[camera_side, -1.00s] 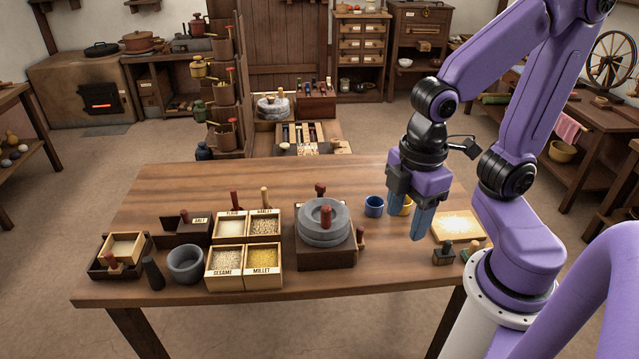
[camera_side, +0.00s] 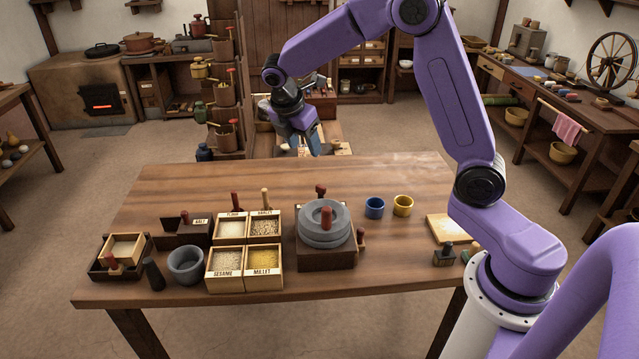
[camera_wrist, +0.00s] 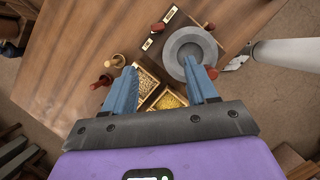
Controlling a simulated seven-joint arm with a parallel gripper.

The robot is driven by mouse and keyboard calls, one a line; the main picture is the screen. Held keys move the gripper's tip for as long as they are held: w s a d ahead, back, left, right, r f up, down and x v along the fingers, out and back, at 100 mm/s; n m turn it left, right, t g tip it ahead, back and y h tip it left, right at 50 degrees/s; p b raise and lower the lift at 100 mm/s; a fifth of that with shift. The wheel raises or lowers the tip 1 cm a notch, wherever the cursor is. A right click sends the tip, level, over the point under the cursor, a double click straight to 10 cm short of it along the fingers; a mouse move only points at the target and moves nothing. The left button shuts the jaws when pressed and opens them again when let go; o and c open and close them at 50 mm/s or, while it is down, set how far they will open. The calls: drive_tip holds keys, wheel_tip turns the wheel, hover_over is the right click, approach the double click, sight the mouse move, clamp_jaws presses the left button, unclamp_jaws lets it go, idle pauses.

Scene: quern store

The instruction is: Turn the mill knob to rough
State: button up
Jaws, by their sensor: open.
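The mill (camera_side: 324,236) stands on the table as grey round stones on a dark wooden base. Another knob (camera_side: 361,238) sits at the base's right side, and one (camera_side: 320,190) shows behind the stones. I cannot read any setting mark. My gripper (camera_side: 301,147) is open and empty, raised and pictured above the table's back edge, apart from the mill. In the wrist view my open gripper (camera_wrist: 160,68) has a grey round stone piece (camera_wrist: 190,52) and grain boxes (camera_wrist: 166,99) below it.
Grain boxes (camera_side: 243,243) and a grey mortar (camera_side: 186,264) stand left of the mill. A blue cup (camera_side: 374,207) and a yellow cup (camera_side: 403,205) stand to its right, with a board (camera_side: 444,228) beyond. The table's back middle (camera_side: 260,176) is bare.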

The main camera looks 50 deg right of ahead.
sight(321, 186)
drive_tip(key=x, duration=1.7)
drive_tip(key=shift+w+d+f, duration=0.2)
drive_tip(key=shift+w+d, duration=0.05)
drive_tip(key=shift+d, duration=0.2)
drive_tip(key=c, duration=1.1)
